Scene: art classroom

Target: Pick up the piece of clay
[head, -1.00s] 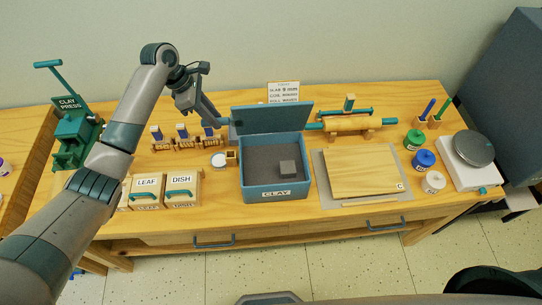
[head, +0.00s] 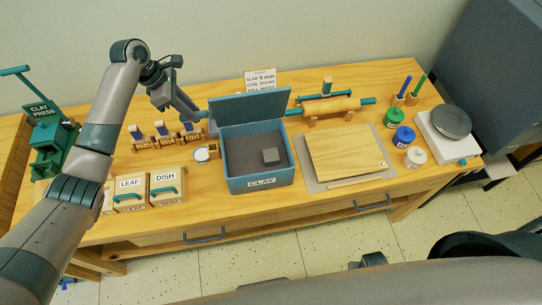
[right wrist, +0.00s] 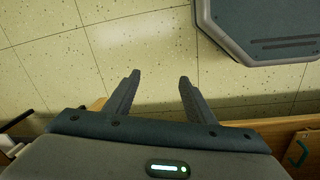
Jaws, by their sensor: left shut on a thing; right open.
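The grey piece of clay (head: 270,155) is a small block lying inside the blue box marked CLAY (head: 240,184), toward its right side. The box's lid (head: 248,106) stands open, tilted up at the back. My left gripper (head: 192,113) is at the lid's left edge, behind and left of the box. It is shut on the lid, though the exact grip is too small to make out. My right gripper (right wrist: 159,76) is open and empty above the floor in the right wrist view, away from the clay.
A wooden board (head: 345,152) lies right of the box, with a rolling pin (head: 325,106) behind it. Green (head: 394,117), blue and white jars and a scale (head: 450,124) stand further right. LEAF and DISH boxes (head: 166,186) and stamps (head: 163,133) are left. A grey cabinet (right wrist: 262,28) is near my right gripper.

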